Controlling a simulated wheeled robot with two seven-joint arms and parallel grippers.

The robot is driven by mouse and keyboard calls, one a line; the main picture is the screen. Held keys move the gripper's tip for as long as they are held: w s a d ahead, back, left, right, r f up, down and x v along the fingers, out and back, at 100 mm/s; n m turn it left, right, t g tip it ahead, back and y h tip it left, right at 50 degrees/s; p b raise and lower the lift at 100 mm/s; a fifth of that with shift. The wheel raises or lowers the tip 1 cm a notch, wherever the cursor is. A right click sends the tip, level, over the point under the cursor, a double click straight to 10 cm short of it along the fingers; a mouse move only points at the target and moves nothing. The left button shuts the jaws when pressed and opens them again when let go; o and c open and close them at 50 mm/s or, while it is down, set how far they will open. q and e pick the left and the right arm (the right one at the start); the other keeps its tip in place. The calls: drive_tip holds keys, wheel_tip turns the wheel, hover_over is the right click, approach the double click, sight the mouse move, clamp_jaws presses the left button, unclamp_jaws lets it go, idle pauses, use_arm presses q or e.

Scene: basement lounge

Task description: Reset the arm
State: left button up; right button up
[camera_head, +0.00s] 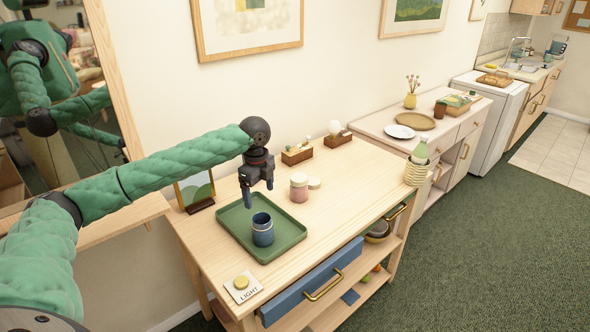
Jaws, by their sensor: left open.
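My left arm reaches in from the left in a green quilted sleeve. Its dark left gripper (258,192) points down and is open and empty, above the green tray (286,243). A blue cup (262,230) stands upright on the tray, just below the gripper and apart from it. My right gripper is not in view.
The wooden table (345,190) also holds a pink jar (298,187), small wooden boxes, a picture frame (196,188) and a LIGHT button (241,283). A blue drawer (312,282) with a brass handle is at its front. Green carpet (480,260) lies clear at right.

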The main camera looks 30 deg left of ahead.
use_arm(q)
drive_tip(key=shift+f, duration=0.1)
